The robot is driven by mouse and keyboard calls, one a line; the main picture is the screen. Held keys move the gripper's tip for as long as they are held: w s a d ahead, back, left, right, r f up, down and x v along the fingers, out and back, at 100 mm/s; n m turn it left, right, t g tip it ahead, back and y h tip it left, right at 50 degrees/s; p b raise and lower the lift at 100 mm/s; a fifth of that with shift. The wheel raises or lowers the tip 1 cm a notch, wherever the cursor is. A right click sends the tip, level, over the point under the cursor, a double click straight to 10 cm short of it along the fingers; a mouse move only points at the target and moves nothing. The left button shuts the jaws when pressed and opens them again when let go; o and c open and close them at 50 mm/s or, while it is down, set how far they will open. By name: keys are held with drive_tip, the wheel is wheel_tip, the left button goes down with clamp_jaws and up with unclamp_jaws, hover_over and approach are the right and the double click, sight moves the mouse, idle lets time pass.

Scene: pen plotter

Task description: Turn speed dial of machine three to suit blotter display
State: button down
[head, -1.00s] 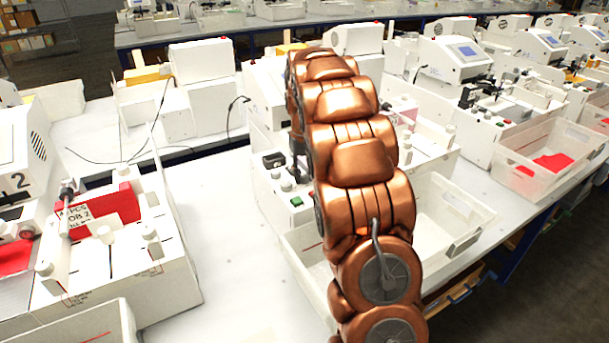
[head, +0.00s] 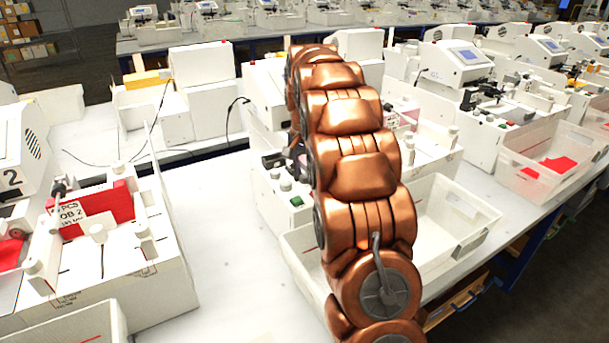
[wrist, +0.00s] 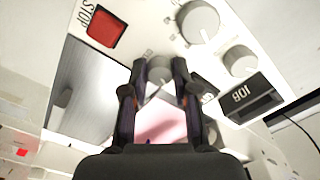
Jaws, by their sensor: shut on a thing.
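The machine in front of me (head: 270,200), behind my copper arm, has a white control panel with small knobs and a green button. Its number is not visible. In the wrist view my gripper (wrist: 159,72) is over this panel. Its two dark fingers are shut on a pale round knob (wrist: 158,90), whose label is partly covered by the fingers. I cannot read a pointer or scale on it. A larger grey dial (wrist: 198,20) with marks around it and a smaller knob (wrist: 240,62) sit to the right, apart from the fingers.
A red STOP button (wrist: 103,27) and a dark JOB slot (wrist: 255,97) flank the gripper. Machine 2 (head: 120,270) stands at left with a red board (head: 95,210). A clear bin (head: 455,215) is right of my arm. Bare bench (head: 215,230) lies between the machines.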

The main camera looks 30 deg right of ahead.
sight(304, 176)
drive_tip(key=shift+r, duration=0.1)
idle(0.4)
drive_tip(key=c, duration=0.9)
unclamp_jaws()
wheel_tip(304, 176, up, 6)
drive_tip(key=shift+w+r, duration=0.1)
drive_tip(key=shift+r, duration=0.55)
